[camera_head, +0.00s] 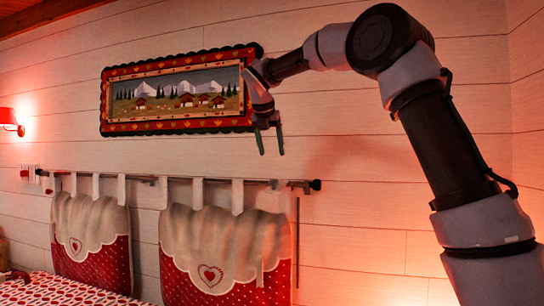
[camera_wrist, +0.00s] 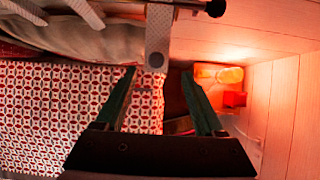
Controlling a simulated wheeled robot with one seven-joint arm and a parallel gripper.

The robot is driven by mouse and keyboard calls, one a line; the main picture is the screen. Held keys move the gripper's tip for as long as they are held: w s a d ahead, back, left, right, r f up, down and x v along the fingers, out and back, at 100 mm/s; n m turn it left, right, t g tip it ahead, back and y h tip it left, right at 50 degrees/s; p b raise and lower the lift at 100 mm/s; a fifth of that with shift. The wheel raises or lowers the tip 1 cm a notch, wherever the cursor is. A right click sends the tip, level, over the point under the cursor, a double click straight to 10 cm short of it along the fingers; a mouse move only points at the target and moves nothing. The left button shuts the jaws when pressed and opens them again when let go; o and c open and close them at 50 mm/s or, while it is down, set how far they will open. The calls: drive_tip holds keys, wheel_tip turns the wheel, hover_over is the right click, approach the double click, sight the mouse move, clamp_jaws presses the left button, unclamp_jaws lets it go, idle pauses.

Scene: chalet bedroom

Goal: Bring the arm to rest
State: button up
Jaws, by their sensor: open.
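My gripper (camera_head: 269,142) hangs at the end of my raised arm in the head view, its fingers pointing down. It is in front of the lower right corner of a framed picture, at some distance I cannot tell. In the wrist view my gripper (camera_wrist: 160,72) shows two dark green fingers spread apart with nothing held between them. My arm rises from the lower right, bends at a high elbow and reaches left.
Red and white cushions (camera_head: 228,250) hang from a rod (camera_head: 150,180) below my gripper. The framed picture (camera_head: 180,92) is on the plank wall. A red lamp (camera_head: 8,118) is far left. A patterned bedspread (camera_head: 60,291) lies lower left. A small red object (camera_wrist: 235,99) shows in the wrist view.

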idle(0.4)
drive_tip(key=s+d+f+m+y, duration=0.1)
drive_tip(key=s+d+m+y, duration=0.1)
drive_tip(key=s+d+m, duration=1.55)
drive_tip(key=s+d+f+m+y, duration=0.1)
drive_tip(key=s+d+f+m, duration=0.1)
drive_tip(key=s+f+m, duration=0.3)
drive_tip(key=s+d+f+m+t+y, duration=0.1)
drive_tip(key=s+d+f+m, duration=0.2)
drive_tip(key=s+m, duration=0.7)
wheel_tip(320, 180, down, 2)
drive_tip(key=m, duration=0.4)
drive_tip(key=shift+s+d+f, duration=0.15)
drive_tip(key=shift+d+f, duration=0.1)
